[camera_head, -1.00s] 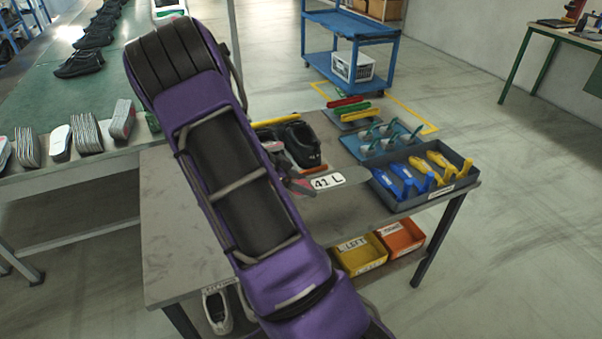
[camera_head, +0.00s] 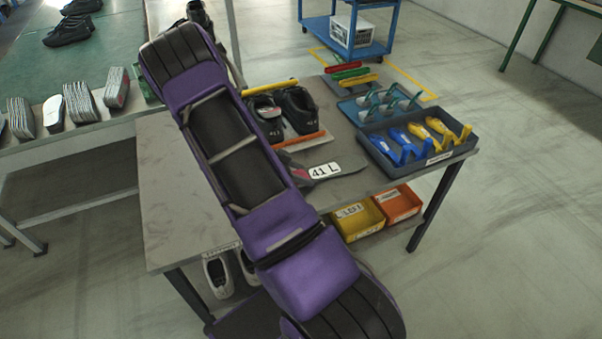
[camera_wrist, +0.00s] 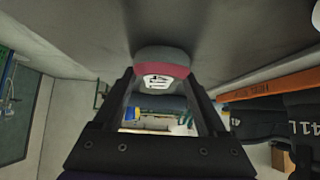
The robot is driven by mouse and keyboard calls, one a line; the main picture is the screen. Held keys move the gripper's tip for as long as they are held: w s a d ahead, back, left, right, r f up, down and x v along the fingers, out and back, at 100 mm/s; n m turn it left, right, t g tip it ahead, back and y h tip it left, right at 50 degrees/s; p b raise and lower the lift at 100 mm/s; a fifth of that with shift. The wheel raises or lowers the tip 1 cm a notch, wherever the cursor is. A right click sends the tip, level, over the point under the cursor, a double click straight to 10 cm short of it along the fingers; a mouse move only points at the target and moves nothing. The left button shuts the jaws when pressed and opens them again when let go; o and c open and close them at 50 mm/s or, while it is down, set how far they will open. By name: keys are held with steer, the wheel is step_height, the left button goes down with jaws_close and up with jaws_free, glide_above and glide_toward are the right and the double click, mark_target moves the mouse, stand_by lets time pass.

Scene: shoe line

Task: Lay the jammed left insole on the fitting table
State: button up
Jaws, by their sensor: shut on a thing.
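The left insole, dark grey with a white "41 L" label (camera_head: 323,170), is over the fitting table (camera_head: 185,190), in front of the black shoes. In the wrist view, the end of the insole (camera_wrist: 160,66), grey with a red band, sits between the fingertips of my gripper (camera_wrist: 160,78). My gripper is shut on it. My purple arm hides most of the gripper in the head view. The grey tabletop is close to the insole in the wrist view; I cannot tell whether they touch.
Black shoes (camera_head: 299,108) stand between a yellow bar and an orange bar (camera_head: 300,139) behind the insole. A dark tray (camera_head: 437,158) of blue and yellow tools is at the right. Yellow and orange bins (camera_head: 357,221) sit below. The tabletop's left part is clear.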

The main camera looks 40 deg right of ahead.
steer(key=shift+f, duration=0.2)
steer(key=o, duration=1.3)
steer(key=shift+r, duration=0.1)
steer(key=shift+c, duration=0.2)
steer(key=shift+r, duration=0.1)
steer(key=shift+r, duration=0.15)
steer(key=v, duration=1.1)
steer(key=shift+a+r, duration=0.25)
steer(key=shift+a, duration=0.05)
